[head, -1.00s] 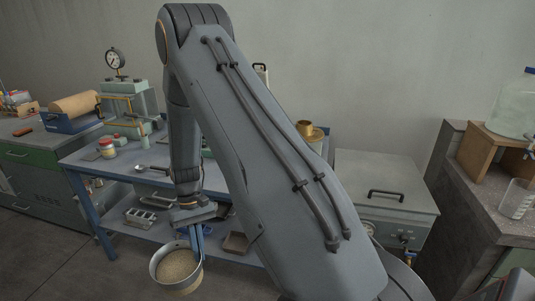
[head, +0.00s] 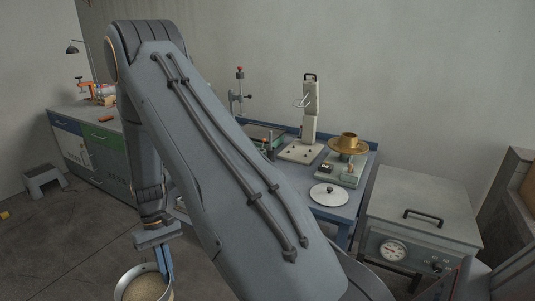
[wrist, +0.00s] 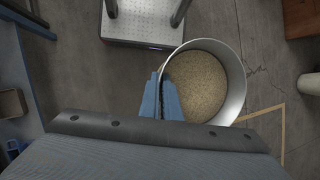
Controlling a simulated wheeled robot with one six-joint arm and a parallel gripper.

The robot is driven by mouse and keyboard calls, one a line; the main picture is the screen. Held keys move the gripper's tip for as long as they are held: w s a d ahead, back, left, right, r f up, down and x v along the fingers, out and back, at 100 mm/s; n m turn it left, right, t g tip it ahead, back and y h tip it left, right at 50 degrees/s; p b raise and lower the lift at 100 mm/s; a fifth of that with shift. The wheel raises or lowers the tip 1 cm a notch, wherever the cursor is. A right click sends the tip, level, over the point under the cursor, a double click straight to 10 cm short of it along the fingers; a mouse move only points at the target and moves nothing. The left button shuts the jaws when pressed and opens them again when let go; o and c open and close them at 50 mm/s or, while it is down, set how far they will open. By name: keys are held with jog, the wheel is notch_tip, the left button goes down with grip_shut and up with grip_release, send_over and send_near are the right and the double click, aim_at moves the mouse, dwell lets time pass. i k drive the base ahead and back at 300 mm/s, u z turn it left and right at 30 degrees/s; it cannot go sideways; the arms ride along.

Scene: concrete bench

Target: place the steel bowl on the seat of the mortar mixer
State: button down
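The steel bowl (wrist: 238,76) holds pale sand and hangs upright from my gripper. My gripper (wrist: 161,82) is shut on its rim, the two blue fingers close together at the bowl's left side in the wrist view. In the head view my gripper (head: 166,264) and the bowl (head: 119,284) are at the bottom, the bowl cut off by the picture's edge. What looks like the mortar mixer (head: 311,105), a cream machine with a black top handle, stands on the blue bench. Its flat base (head: 299,153) is bare. The bowl is well apart from it.
The blue bench (head: 338,211) also carries a scale with a brass pan (head: 348,150) and a round white lid (head: 328,195). A grey oven-like box (head: 423,212) stands right of it. In the wrist view a pale plate with dark posts (wrist: 143,22) lies close by the bowl.

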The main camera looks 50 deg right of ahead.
aim_at(298, 153)
jog(key=u, duration=0.1)
jog(key=i, duration=0.85)
jog(key=z, duration=0.65)
